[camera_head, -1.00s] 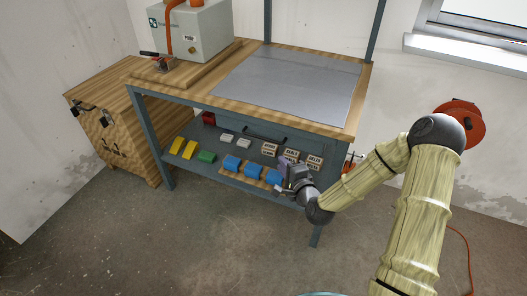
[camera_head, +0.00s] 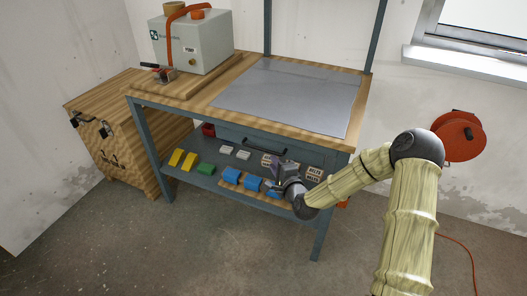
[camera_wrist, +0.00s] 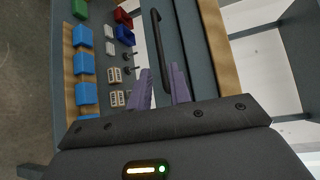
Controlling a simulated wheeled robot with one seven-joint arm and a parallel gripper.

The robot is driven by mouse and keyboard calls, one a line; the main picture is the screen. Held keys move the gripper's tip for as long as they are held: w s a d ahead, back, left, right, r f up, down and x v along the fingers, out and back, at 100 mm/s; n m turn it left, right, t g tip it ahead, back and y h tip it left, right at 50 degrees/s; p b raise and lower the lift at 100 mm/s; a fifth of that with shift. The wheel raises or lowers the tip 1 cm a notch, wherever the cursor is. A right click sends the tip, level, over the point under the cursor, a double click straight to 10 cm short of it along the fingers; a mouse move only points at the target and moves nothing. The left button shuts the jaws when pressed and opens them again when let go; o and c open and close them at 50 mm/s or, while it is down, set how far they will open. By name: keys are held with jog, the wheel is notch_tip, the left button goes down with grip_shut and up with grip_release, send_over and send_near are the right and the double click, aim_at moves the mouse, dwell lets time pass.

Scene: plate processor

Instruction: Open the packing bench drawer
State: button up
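The packing bench drawer (camera_head: 235,138) is a blue-grey front under the bench top, and it looks closed. Its dark bar handle (camera_head: 264,148) runs along the front. My gripper (camera_head: 283,164) is in front of the bench, close to the right end of the handle and a little below it. In the wrist view the handle (camera_wrist: 159,40) lies ahead of the two purple fingers of my gripper (camera_wrist: 163,75), roughly in line with the gap between them. The fingers are apart and the gap is empty. I see no contact with the handle.
The bench (camera_head: 350,130) carries a grey mat (camera_head: 290,95) and a machine box (camera_head: 195,40). The lower shelf (camera_head: 200,176) holds yellow, green and blue bins and small labelled boxes near my gripper. A wooden crate (camera_head: 115,130) stands left. The floor in front is clear.

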aim_at(265, 151)
jog(key=b+x, duration=0.1)
jog(key=x, duration=0.9)
jog(key=shift+w+f, duration=0.15)
jog(key=shift+w, duration=0.05)
grip_shut()
